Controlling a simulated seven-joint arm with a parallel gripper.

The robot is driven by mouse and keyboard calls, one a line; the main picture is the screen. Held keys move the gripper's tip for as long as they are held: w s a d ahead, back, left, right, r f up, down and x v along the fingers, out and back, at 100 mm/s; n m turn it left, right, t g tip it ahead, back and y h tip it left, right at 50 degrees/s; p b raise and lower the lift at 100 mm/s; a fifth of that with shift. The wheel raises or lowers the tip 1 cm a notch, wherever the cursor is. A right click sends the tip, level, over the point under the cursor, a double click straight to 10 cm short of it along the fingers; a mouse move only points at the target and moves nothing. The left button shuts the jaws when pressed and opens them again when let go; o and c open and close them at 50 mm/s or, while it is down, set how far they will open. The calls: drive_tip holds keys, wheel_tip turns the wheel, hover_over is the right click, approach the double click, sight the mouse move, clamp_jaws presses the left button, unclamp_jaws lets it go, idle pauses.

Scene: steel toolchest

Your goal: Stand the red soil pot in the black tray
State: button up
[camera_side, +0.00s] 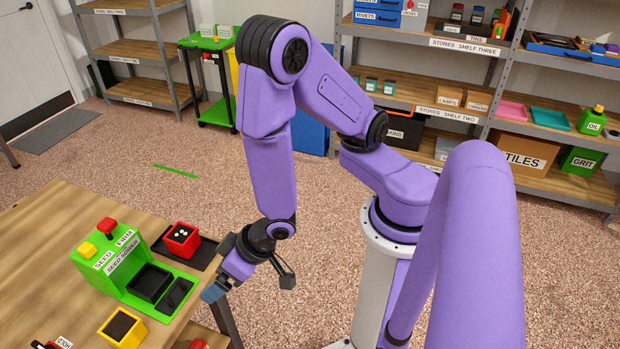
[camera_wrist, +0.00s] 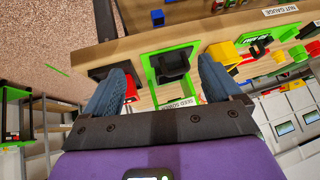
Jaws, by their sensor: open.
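The red soil pot (camera_side: 182,240) stands upright in the side view, with pale specks on its dark soil. It appears to stand in the black tray (camera_side: 206,254), right of the green seed machine (camera_side: 135,262). My gripper (camera_side: 213,292) is open and empty by the table's near right edge, apart from the pot. In the wrist view my open fingers (camera_wrist: 158,88) frame the green machine (camera_wrist: 185,62). A red part of the pot (camera_wrist: 131,88) shows beside the left finger, which hides the rest. The black tray (camera_wrist: 98,73) is partly hidden too.
A yellow pot (camera_side: 122,328) stands on the wooden table (camera_side: 40,235) near the machine. The machine has a dark square recess and red and yellow knobs on top. Shelves and a green cart (camera_side: 208,85) stand back on the speckled floor.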

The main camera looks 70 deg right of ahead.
drive_tip(key=s+a+r+n+g+y, duration=0.1)
drive_tip(key=s+a+r+n+g, duration=0.1)
drive_tip(key=s+r+n+g, duration=0.3)
drive_tip(key=s+d+r+n+g+h, duration=0.1)
drive_tip(key=s+d+r+n, duration=0.2)
drive_tip(key=d+r, duration=0.3)
drive_tip(key=s+d+r+n+h, duration=0.2)
drive_tip(key=s+d+r+n, duration=0.1)
drive_tip(key=s+d+r, duration=0.2)
drive_tip(key=d+r, duration=0.2)
drive_tip(key=d, duration=0.2)
drive_tip(key=shift+s+n+g, duration=0.25)
drive_tip(key=shift+n+g, duration=0.05)
drive_tip(key=shift+g, duration=0.1)
